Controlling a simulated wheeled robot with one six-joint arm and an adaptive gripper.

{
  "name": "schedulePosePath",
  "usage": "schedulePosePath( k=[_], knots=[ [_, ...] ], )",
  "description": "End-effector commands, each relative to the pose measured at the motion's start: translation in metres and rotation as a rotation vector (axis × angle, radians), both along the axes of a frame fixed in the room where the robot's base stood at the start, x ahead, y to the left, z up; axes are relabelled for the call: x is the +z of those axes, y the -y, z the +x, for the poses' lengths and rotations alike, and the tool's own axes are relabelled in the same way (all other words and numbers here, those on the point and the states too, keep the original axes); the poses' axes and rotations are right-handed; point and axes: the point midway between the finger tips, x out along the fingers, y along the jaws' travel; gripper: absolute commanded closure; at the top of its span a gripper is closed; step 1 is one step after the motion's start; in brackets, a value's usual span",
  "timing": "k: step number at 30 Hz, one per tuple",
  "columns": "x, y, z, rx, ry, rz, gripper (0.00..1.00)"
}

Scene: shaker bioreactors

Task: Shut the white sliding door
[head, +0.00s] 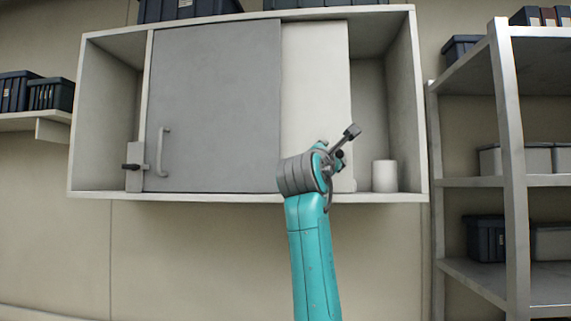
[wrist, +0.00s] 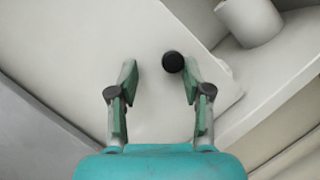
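The white sliding door (head: 315,85) hangs in the wall cabinet, partly behind the grey door, and its left part is hidden. An open gap lies between its right edge and the cabinet's right wall. The white door also fills the middle of the wrist view (wrist: 90,45). A round black knob (wrist: 173,62) on it shows between my fingertips, closer to the right one. My gripper (wrist: 160,68) is open, its two green-padded fingers apart. In the head view my gripper (head: 334,156) is at the white door's lower right; I cannot tell whether it touches the door.
The grey door (head: 215,100) has a bar handle, with a latch-like block (head: 134,172) at its lower left. A white cylinder (head: 385,176) stands in the right gap. A metal shelf rack (head: 508,170) with bins stands right of the cabinet. Dark bins sit on the cabinet top.

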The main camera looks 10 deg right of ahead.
Motion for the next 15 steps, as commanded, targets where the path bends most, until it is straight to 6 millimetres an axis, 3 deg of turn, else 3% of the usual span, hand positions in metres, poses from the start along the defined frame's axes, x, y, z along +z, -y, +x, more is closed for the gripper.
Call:
schedulePosePath(
  k=[6, 15],
  knots=[
    [0.001, -0.038, 0.011, 0.005, 0.000, -0.002, 0.53],
    [0.000, -0.075, 0.024, 0.003, 0.000, -0.001, 0.53]
  ],
)
